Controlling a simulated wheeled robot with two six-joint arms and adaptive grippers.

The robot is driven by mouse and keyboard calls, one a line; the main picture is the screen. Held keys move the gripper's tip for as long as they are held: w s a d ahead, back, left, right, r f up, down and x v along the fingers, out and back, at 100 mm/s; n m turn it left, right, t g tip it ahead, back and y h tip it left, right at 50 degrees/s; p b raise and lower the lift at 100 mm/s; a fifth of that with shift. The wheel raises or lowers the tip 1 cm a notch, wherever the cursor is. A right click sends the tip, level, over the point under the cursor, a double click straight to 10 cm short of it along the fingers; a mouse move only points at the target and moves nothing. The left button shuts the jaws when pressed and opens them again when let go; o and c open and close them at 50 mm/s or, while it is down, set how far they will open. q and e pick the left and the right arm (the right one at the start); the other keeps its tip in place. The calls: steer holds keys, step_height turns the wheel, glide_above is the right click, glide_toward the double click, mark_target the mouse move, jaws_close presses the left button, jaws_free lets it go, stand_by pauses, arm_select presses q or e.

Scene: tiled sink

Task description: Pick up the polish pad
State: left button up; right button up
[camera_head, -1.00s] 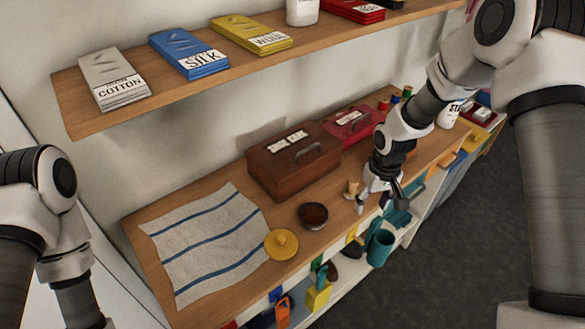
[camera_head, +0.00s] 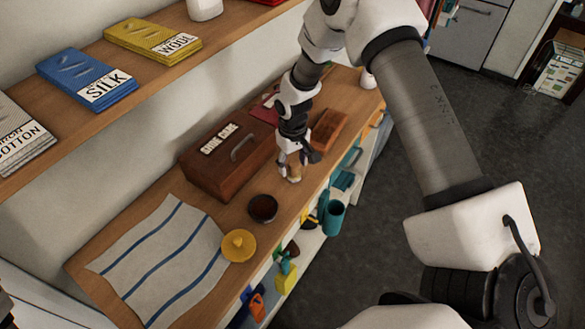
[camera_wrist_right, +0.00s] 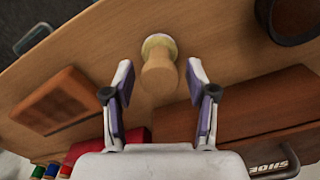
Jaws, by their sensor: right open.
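The polish pad appears to be a small pale wooden knob handle on a round light pad (camera_head: 295,175); it stands on the wooden counter (camera_head: 120,250) near its front edge. My right gripper (camera_head: 292,163) is right over it, pointing down. In the right wrist view the polish pad (camera_wrist_right: 158,72) is between the two spread fingers (camera_wrist_right: 160,66), with a gap on each side. The right gripper is open and empty. My left gripper is not in view.
A brown labelled box (camera_head: 222,165) stands behind, and a reddish-brown block (camera_head: 328,129) lies farther along the counter. A dark round bowl (camera_head: 262,208), a yellow knobbed disc (camera_head: 239,246) and a striped cloth (camera_head: 165,262) lie nearer. A shelf (camera_head: 130,95) runs above.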

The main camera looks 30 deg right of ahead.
mark_target(294, 162)
steer(key=shift+s+r, duration=0.3)
steer(key=shift+s, duration=0.2)
jaws_close()
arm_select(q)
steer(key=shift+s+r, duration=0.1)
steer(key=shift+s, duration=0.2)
arm_select(e)
steer(key=shift+w+f, duration=0.1)
steer(key=shift+w, duration=0.05)
steer(key=shift+r+b, duration=0.45)
steer(key=shift+r, duration=0.05)
step_height(294, 162, up, 2)
steer(key=shift+w+b, duration=0.15)
steer(key=shift+b, duration=0.4)
steer(key=s+a+r+b, duration=0.1)
steer(key=s+a+b, duration=0.1)
steer(key=s, duration=0.5)
steer(key=s+a+r+b, duration=0.1)
steer(key=s+a+b, duration=0.2)
steer(key=s, duration=0.5)
steer(key=shift+a, duration=0.6)
steer(key=c, duration=0.7)
jaws_free()
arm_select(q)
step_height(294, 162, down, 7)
arm_select(e)
jaws_close()
